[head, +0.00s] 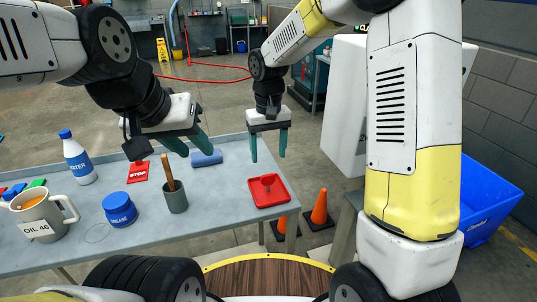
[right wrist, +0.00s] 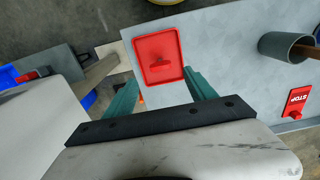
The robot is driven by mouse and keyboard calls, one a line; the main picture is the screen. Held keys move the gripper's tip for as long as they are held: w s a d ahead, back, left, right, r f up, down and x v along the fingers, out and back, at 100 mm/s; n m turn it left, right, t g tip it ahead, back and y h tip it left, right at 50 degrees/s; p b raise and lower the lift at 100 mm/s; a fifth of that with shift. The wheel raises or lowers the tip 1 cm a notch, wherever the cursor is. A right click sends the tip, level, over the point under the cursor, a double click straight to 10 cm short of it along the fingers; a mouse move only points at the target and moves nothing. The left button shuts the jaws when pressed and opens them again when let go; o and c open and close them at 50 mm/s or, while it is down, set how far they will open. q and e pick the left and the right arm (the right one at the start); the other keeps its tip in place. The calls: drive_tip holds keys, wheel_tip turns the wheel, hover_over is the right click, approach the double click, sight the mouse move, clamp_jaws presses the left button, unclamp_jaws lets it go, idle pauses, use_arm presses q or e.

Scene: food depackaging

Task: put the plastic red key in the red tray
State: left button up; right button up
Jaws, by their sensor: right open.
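The red tray (head: 284,199) sits near the right end of the grey table, and it also shows in the right wrist view (right wrist: 142,46). A small red piece that looks like the plastic key (head: 267,186) is inside the tray, apart from its walls; it also shows in the right wrist view (right wrist: 158,64). My right gripper (head: 268,158) is open and empty, above and behind the tray in the head view. In the right wrist view its fingers (right wrist: 159,80) point toward the tray's edge. My left gripper (head: 196,153) is open and empty above the table, left of the tray.
Orange cones (head: 319,209) and a blue bin (head: 487,197) are right of the table.

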drive_tip(key=s+d+r+m+t+y, duration=0.1)
drive_tip(key=s+d+r+t, duration=0.2)
drive_tip(key=s+d+r, duration=0.65)
drive_tip(key=s+d+r+m+t+y, duration=0.1)
drive_tip(key=s+d+r+m+t, duration=0.1)
drive_tip(key=s, duration=0.8)
wheel_tip(320, 180, up, 3)
drive_tip(key=d+t, duration=0.1)
drive_tip(key=d, duration=0.1)
drive_tip(key=shift+s+d, duration=0.15)
drive_tip(key=shift+d, duration=0.2)
drive_tip(key=shift+c, duration=0.5)
